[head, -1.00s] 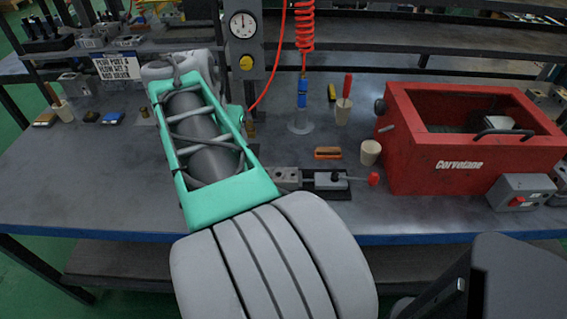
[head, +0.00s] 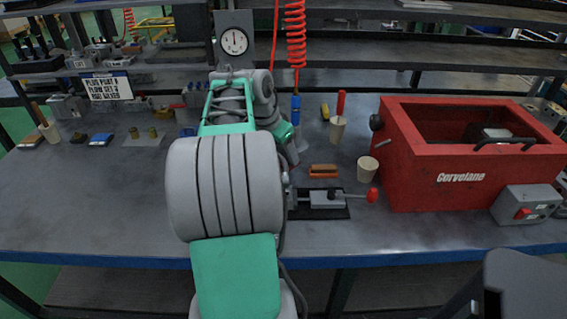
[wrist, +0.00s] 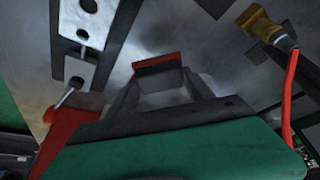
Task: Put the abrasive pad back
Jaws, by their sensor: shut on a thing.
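In the wrist view my gripper (wrist: 158,82) has its fingers closed on a small reddish-brown block, which I take as the abrasive pad (wrist: 157,63). Only its edge and part of its face show between the fingertips. The blurred grey table surface lies beyond it. In the head view my arm's grey and green links hide the gripper and the held pad.
An orange-brown block (head: 323,171) lies behind a clamp with a red knob (head: 327,200). A blue block (head: 101,139) lies at left. The front-left table is clear.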

